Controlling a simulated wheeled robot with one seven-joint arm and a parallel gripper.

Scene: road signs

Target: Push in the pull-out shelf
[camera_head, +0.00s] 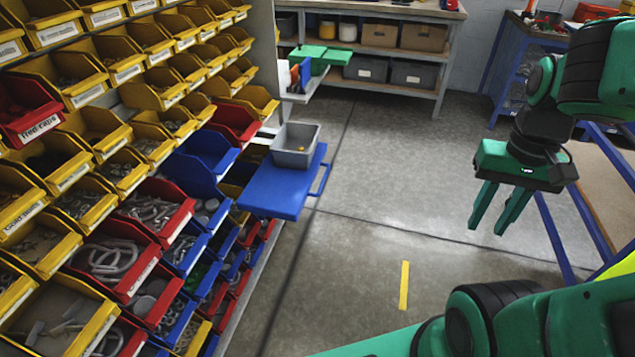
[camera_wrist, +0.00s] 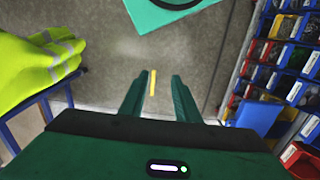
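The pull-out shelf (camera_head: 282,188) is a flat blue board sticking out of the bin rack on the left in the head view, with a blue handle (camera_head: 321,180) on its outer edge. My gripper (camera_head: 490,212) hangs to the right, well apart from the shelf, fingers pointing down. Its fingers are apart with nothing between them. In the wrist view my gripper (camera_wrist: 160,88) also shows open above the floor, and a blue surface (camera_wrist: 258,112), seemingly the shelf, lies at the right.
A rack of yellow, red and blue bins (camera_head: 110,135) fills the left. A workbench (camera_head: 372,48) with boxes stands at the back. A blue-framed table (camera_head: 598,190) is at the right, with a yellow vest (camera_wrist: 38,68). The floor (camera_head: 400,170) between is clear.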

